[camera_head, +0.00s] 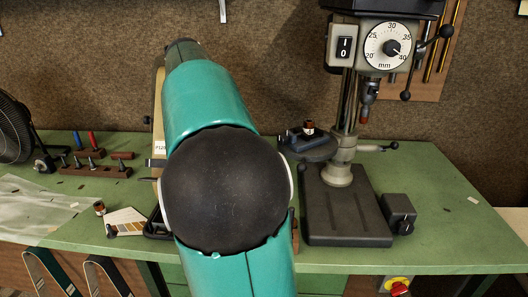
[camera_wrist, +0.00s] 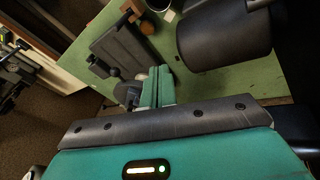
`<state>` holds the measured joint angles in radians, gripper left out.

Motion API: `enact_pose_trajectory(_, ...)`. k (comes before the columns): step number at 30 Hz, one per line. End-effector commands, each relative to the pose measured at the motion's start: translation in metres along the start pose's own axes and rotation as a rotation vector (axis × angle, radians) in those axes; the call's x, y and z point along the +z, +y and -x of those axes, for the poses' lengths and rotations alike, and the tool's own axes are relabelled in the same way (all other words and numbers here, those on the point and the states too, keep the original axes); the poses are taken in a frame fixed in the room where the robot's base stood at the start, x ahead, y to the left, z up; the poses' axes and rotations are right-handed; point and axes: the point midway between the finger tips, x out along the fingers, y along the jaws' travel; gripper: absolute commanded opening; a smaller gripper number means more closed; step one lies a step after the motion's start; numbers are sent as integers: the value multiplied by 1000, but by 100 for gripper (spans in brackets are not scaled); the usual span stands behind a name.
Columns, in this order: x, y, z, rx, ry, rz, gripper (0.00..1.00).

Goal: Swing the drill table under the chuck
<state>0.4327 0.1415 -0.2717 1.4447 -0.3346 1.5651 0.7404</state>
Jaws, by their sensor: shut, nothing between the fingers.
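The drill press (camera_head: 340,195) stands at the right of the green bench. Its round dark drill table (camera_head: 312,152) sits left of the column, off to the left of the chuck (camera_head: 368,90) rather than beneath it. A blue-grey vise (camera_head: 302,136) and a small brown jar (camera_head: 309,127) are on the drill table. My gripper is hidden behind my teal arm in the head view. In the wrist view my gripper (camera_wrist: 156,82) is shut and empty over the bench side.
A fan (camera_head: 14,128), a rack of tools (camera_head: 92,168) and a small jar (camera_head: 99,208) lie on the left of the bench.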

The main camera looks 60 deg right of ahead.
Motion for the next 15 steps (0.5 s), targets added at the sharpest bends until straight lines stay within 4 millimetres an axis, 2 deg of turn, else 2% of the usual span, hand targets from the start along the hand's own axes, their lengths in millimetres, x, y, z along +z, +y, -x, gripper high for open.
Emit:
enact_pose_trajectory(1, -25, 8, -8, 65, -7, -93, 0)
enact_pose_trajectory(3, -50, 19, -15, 143, -11, -209, 0)
enact_pose_trajectory(6, -75, 33, -22, 229, -10, -336, 0)
enact_pose_trajectory(10, -91, 42, -26, 287, -4, -425, 0)
enact_pose_trajectory(15, -93, 45, -26, 300, -3, -445, 0)
